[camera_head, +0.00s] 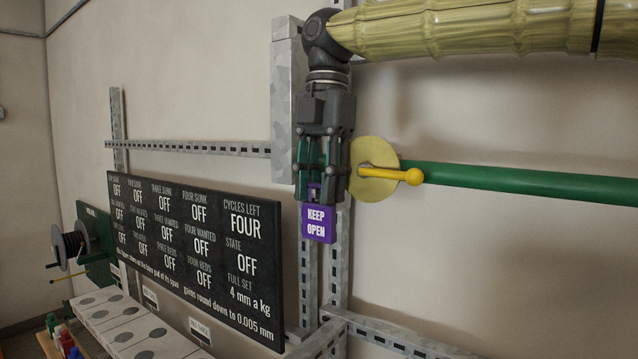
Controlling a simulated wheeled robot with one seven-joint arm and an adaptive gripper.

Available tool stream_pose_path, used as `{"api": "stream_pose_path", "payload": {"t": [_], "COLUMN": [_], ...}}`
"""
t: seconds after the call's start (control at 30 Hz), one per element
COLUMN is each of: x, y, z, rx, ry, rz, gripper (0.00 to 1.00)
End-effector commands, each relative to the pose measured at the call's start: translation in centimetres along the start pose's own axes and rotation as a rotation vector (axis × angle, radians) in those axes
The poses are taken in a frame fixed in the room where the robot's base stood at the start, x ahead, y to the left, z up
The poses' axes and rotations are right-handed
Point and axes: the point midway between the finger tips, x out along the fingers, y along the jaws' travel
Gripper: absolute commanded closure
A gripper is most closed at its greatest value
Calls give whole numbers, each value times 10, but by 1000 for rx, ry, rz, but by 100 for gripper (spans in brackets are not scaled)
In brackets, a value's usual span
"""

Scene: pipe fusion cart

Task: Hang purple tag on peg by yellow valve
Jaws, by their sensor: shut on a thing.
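My gripper (318,190) points down and is shut on the top of a purple tag (319,223) that reads "KEEP OPEN". The tag hangs upright below the fingertips, in front of the metal strut upright. The yellow valve (380,172) is just right of my gripper, with a pale yellow disc behind a yellow lever that points right. A green pipe (520,182) runs from it to the right edge. I cannot make out the peg; my gripper and the tag may cover it.
A black board (195,255) with white writing stands left of the tag. Slotted metal struts (190,148) run along the wall. A white rack with round holes (125,325) and a dark reel (70,248) are at lower left.

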Motion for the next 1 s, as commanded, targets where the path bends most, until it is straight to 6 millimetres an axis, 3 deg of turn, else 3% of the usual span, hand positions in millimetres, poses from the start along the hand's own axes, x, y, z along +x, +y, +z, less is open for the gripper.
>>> {"api": "stream_pose_path", "payload": {"t": [0.03,0.17,0.6,0.63,0.8,1.0], "x": [2,2,0,0,0,-1], "y": [0,0,-2,-2,-2,-3], "z": [3,3,4,4,4,5], "rx": [3,3,5,5,5,6], "ry": [0,0,-1,-1,-1,-2], "rz": [-2,-2,-1,-1,-1,-1], "gripper": [67,44,44,51,20,20]}}
